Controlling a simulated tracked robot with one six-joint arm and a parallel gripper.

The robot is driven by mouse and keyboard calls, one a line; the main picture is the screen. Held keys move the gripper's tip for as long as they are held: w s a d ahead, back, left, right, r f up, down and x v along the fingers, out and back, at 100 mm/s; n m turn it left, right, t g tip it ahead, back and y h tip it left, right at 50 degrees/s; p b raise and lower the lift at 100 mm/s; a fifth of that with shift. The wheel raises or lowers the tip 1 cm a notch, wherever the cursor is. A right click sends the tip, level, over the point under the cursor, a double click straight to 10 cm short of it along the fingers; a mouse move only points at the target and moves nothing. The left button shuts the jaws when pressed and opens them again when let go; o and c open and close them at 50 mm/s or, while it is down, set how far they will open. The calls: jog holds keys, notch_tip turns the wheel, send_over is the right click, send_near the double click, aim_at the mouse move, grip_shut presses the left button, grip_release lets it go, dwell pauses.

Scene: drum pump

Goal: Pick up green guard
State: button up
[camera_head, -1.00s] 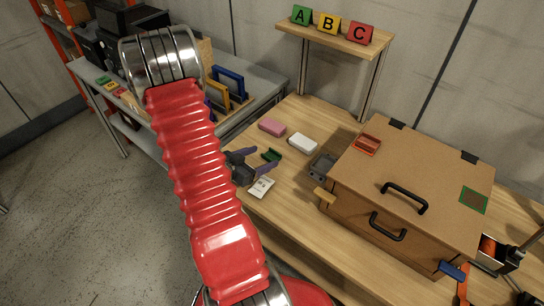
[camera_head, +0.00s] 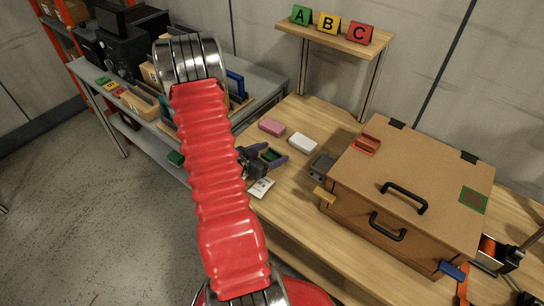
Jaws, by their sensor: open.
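The green guard (camera_head: 269,154) is a small dark green piece on the wooden workbench, left of the pink and white blocks. My gripper (camera_head: 272,157) is open, with its dark fingers pointing right. In this view one finger lies on each side of the green guard. I cannot tell whether they touch it or are still above it. My red sleeved arm reaches in from the bottom and hides part of the bench's left side.
A pink block (camera_head: 272,127) and a white block (camera_head: 303,143) lie just behind. A grey part (camera_head: 322,166) is to the right, beside the large brown box (camera_head: 414,185). A white card (camera_head: 261,188) lies in front of my gripper. Another green piece (camera_head: 176,158) shows on the left bench's lower shelf.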

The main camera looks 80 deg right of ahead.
jog(key=shift+s+d+f, duration=0.1)
jog(key=shift+s+d, duration=0.05)
jog(key=shift+d, duration=0.1)
jog(key=shift+c, duration=0.4)
jog(key=c, duration=1)
